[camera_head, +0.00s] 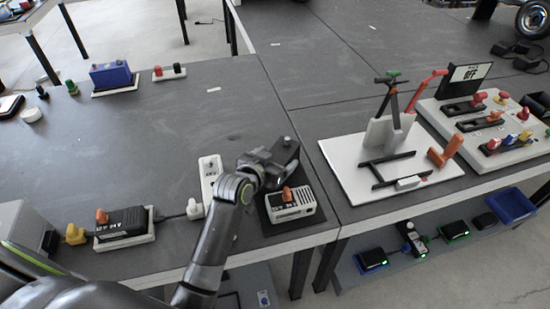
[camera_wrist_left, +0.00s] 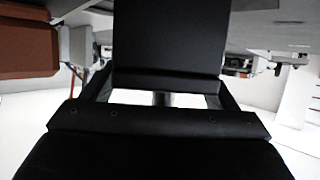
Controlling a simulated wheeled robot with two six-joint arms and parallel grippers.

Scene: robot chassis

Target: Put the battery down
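My left gripper (camera_head: 280,158) is at the right part of the near grey table, above and just behind a pale vented box. It appears shut on a dark block, the battery (camera_head: 288,148), which looks raised above the table. In the left wrist view the battery (camera_wrist_left: 170,42) is a plain black block between the fingers of the left gripper (camera_wrist_left: 160,95). The arm hides part of the battery's near side, and its underside is hidden. My right gripper is in neither view.
The pale vented box (camera_head: 293,205) with an orange knob stands on a black mat near the front edge. A white power strip (camera_head: 209,172) is left of the gripper. A black unit (camera_head: 122,222) sits further left. A white board (camera_head: 345,170) with tools is right. The table's middle is clear.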

